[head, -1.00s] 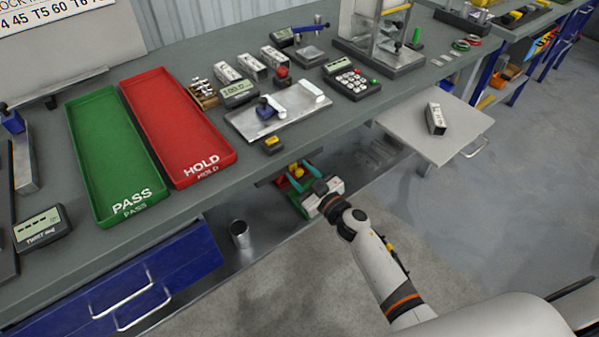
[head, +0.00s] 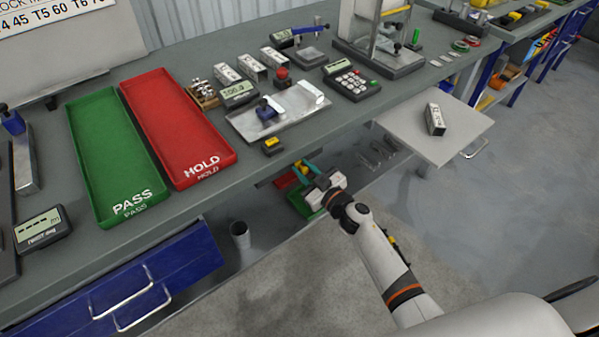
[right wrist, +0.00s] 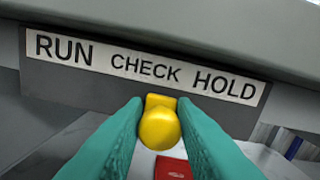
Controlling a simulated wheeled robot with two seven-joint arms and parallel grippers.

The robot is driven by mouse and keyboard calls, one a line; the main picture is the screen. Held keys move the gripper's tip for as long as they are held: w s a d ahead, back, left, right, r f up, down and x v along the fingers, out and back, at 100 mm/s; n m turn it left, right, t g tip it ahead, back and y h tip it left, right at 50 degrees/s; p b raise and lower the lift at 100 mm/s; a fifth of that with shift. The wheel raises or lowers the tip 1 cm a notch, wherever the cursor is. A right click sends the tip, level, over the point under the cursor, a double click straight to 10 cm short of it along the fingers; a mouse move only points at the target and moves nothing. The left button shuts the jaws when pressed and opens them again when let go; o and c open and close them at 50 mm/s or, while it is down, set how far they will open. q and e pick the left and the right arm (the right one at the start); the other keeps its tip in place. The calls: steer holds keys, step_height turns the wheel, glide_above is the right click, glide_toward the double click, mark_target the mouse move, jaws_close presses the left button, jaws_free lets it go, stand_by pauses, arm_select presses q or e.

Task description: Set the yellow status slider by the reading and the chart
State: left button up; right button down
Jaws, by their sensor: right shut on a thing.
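The yellow status slider (right wrist: 159,125) sits under a white strip reading RUN, CHECK, HOLD (right wrist: 145,68), below the right part of CHECK. In the head view the slider (head: 300,166) is under the bench's front edge. My right gripper (right wrist: 160,112) is shut on it, one teal finger on each side; it also shows in the head view (head: 308,168). The meter (head: 238,93) on the bench has a lit display too small to read surely. The chart (head: 55,14) on the back wall is cut off by the frame. My left gripper is not in view.
Green PASS (head: 118,160) and red HOLD (head: 180,130) trays lie on the bench. A metal plate (head: 280,112) and keypad box (head: 351,82) stand to their right. A pulled-out shelf (head: 455,150) bears a small block. A metal cup (head: 240,235) stands below.

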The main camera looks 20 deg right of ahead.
mark_target(311, 155)
steer(key=d, duration=0.1)
steer(key=w+d, duration=0.1)
steer(key=d, duration=0.2)
steer(key=shift+w+d, duration=0.35)
steer(key=shift+d, duration=0.05)
steer(key=c, duration=1.3)
jaws_free()
steer(key=shift+o, duration=0.2)
steer(key=shift+s, duration=0.1)
steer(key=v, duration=1.2)
